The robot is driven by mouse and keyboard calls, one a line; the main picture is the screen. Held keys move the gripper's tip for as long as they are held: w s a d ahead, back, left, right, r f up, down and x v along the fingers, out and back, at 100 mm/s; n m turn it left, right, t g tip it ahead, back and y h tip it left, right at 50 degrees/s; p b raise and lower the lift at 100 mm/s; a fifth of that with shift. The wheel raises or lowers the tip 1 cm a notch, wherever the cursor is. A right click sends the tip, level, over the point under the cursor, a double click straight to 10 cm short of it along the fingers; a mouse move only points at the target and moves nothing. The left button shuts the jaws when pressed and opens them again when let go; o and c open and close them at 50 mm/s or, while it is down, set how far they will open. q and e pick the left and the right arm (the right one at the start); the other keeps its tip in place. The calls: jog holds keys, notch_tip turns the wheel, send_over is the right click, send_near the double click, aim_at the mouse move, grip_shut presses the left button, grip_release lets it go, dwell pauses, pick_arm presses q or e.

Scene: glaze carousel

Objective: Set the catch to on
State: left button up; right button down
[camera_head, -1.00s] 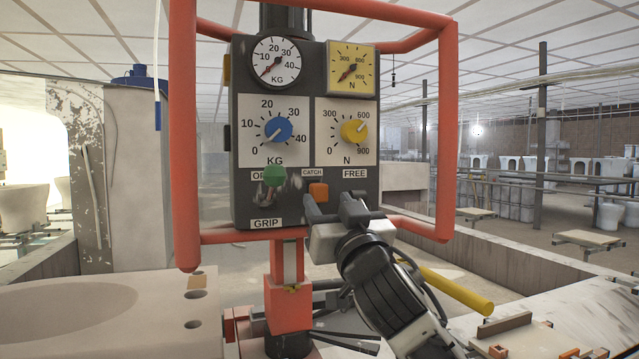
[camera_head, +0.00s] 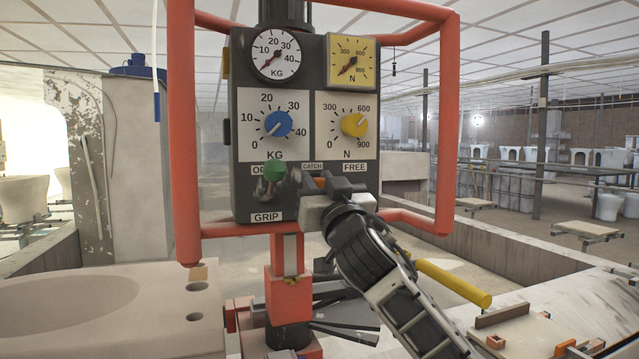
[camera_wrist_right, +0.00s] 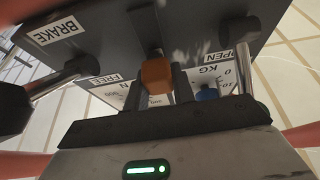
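The catch (camera_head: 319,182) is a small orange block under the CATCH label on the dark control panel (camera_head: 246,185). My right gripper (camera_head: 328,187) is at the panel's lower right and partly hides the catch in the head view. In the right wrist view the orange catch (camera_wrist_right: 156,76) stands between the two dark fingers of my right gripper (camera_wrist_right: 158,88), one on each side. The fingers are apart, and I cannot tell whether they touch the catch. No on or off mark shows beside it. My left gripper is not in view.
A green-knobbed lever (camera_head: 274,171) sits just left of the catch, between the OPEN and GRIP labels. Blue (camera_head: 278,124) and yellow (camera_head: 354,125) dials are above. A red tube frame (camera_head: 447,130) surrounds the panel. A yellow bar (camera_head: 455,283) sticks out at lower right.

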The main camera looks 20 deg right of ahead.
jog(key=shift+f, duration=0.35)
notch_tip(320, 180, down, 4)
jog(key=b, duration=0.3)
jog(key=c, duration=1.2)
grip_release()
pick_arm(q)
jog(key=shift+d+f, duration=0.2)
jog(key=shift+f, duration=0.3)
pick_arm(e)
jog(key=shift+o, duration=0.2)
jog(key=shift+r, duration=0.1)
pick_arm(q)
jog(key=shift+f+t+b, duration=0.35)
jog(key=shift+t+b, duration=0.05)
jog(key=shift+b, duration=0.8)
pick_arm(e)
jog(key=v, duration=1.6)
